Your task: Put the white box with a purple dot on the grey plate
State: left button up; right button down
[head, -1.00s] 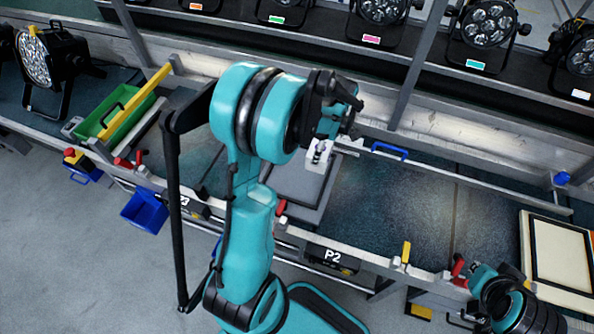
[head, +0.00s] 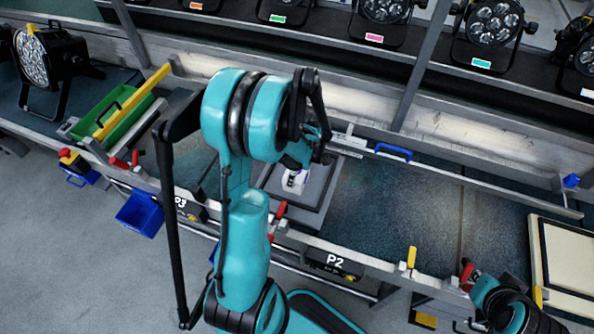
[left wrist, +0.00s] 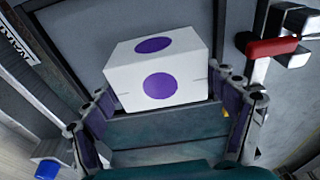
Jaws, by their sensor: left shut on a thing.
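The white box (head: 293,182) with purple dots is small in the head view, below the end of my left arm. In the left wrist view the box (left wrist: 187,88) shows a purple dot on each of two faces. My left gripper (left wrist: 165,92) is shut on it, with a finger at either side. The grey plate (head: 317,190), square with a dark rim, lies under and around the box in the head view. I cannot tell whether the box touches the plate. My right arm's end (head: 500,300) is at the lower right; its fingers are not clear.
A green bin (head: 122,122) with a yellow bar stands left on the bench. A blue handle (head: 393,152) is on the back rail. The bench right of the plate is clear. Stage lights stand behind.

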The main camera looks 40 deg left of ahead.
aim_at(302, 171)
pick_arm(q)
jog(key=shift+f, duration=0.2)
jog(key=o, duration=1.3)
jog(key=shift+r, duration=0.1)
jog(key=shift+r, duration=0.15)
notch_tip(302, 171, up, 11)
jog(key=d+p, duration=0.2)
jog(key=p, duration=0.2)
jog(key=s+d+r+m+t+h, duration=0.1)
jog(key=s+d+r+m+t, duration=0.2)
jog(key=d+m, duration=0.5)
jog(key=s+d+r+m+t, duration=0.4)
jog(key=d+r+m, duration=0.4)
jog(key=m, duration=0.5)
jog(key=shift+s+d+m+t+h, duration=0.3)
jog(key=shift+t+h, duration=0.1)
